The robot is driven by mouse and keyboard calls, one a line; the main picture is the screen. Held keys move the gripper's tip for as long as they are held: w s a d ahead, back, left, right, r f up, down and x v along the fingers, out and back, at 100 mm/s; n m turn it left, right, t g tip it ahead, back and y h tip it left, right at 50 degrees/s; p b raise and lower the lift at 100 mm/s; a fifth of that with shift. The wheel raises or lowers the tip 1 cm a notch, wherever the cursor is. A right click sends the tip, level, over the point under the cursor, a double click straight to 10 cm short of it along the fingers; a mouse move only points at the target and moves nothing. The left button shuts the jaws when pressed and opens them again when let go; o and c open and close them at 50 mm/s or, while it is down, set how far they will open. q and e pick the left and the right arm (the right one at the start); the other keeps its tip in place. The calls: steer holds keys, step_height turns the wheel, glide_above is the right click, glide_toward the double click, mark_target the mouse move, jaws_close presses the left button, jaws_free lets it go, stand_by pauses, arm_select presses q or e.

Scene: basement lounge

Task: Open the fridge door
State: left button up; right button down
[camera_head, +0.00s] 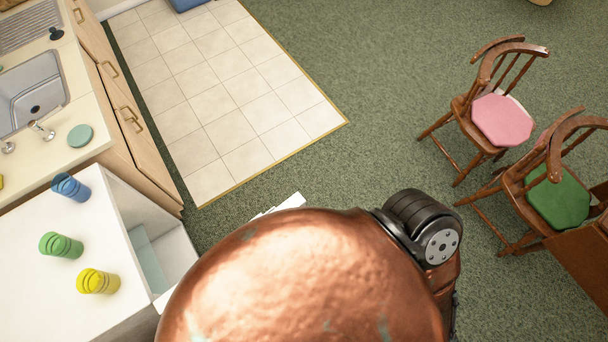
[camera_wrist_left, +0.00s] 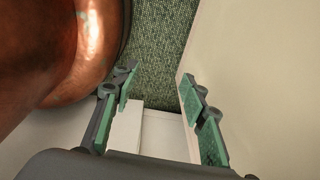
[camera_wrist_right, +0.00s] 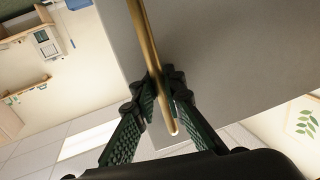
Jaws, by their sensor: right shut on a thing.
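The white fridge (camera_head: 30,300) stands at the lower left in the head view. Its front is open and shows a glass shelf (camera_head: 148,258) inside. A white edge (camera_head: 285,203), apparently the door's, stands out from the front; much of it is hidden behind a copper part of mine. In the right wrist view my right gripper (camera_wrist_right: 162,84) is shut on the brass bar handle (camera_wrist_right: 141,25) near its end, beside the grey-looking door face (camera_wrist_right: 230,60). My left gripper (camera_wrist_left: 158,75) is open and empty, with a pale panel (camera_wrist_left: 250,60) close at its right. Neither gripper shows in the head view.
A counter with a sink (camera_head: 32,95) lies beyond. Wooden chairs with pink (camera_head: 502,120) and green (camera_head: 558,200) cushions stand at the right. Green carpet (camera_head: 370,80) between is clear.

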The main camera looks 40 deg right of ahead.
steer(key=shift+s+a, duration=0.15)
steer(key=shift+s, duration=0.65)
steer(key=c, duration=2)
jaws_free()
steer(key=shift+c, duration=0.2)
steer(key=s+d, duration=0.2)
steer(key=s, duration=0.9)
steer(key=shift+s+d, duration=0.2)
steer(key=shift+s, duration=0.2)
